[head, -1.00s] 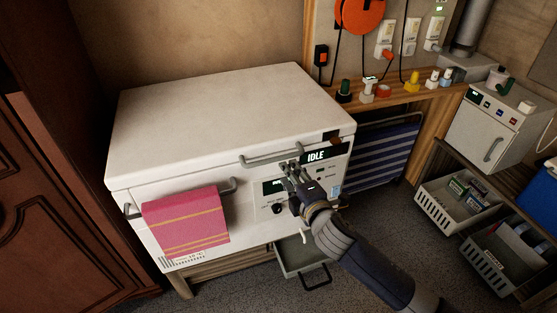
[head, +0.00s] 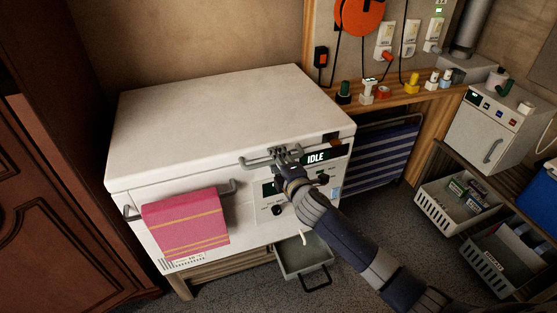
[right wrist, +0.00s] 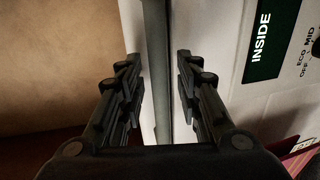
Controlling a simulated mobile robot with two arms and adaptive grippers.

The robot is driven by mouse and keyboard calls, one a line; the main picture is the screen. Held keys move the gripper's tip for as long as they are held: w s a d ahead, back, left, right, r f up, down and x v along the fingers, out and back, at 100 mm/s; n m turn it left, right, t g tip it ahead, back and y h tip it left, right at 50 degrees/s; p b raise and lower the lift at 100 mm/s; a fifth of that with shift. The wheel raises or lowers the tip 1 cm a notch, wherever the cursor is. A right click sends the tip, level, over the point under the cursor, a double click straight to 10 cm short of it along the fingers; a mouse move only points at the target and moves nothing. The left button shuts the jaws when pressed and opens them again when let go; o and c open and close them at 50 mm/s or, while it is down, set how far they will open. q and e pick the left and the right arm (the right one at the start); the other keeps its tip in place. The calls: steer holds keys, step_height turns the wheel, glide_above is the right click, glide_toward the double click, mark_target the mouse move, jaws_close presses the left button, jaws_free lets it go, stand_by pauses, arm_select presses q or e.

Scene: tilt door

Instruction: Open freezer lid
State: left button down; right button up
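The white chest freezer (head: 220,120) stands against the wall with its lid (head: 215,105) shut. A grey bar handle (head: 256,163) is at the lid's front edge, above a panel with an "IDLE" display (head: 316,158). My right gripper (head: 284,153) is at the right part of this handle. In the right wrist view the handle bar (right wrist: 157,70) runs between the two open fingers (right wrist: 158,85), with a gap on each side. The fingers hide part of the handle in the head view. My left gripper is not in view.
A pink towel (head: 185,228) hangs on a front rail. An open grey drawer (head: 305,258) sticks out below the freezer. Small items line the wooden shelf (head: 405,95) behind right. White baskets (head: 458,205) and a small white appliance (head: 495,128) are at the right.

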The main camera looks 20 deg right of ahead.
steer(key=shift+c, duration=0.2)
jaws_close()
steer(key=shift+r, duration=0.1)
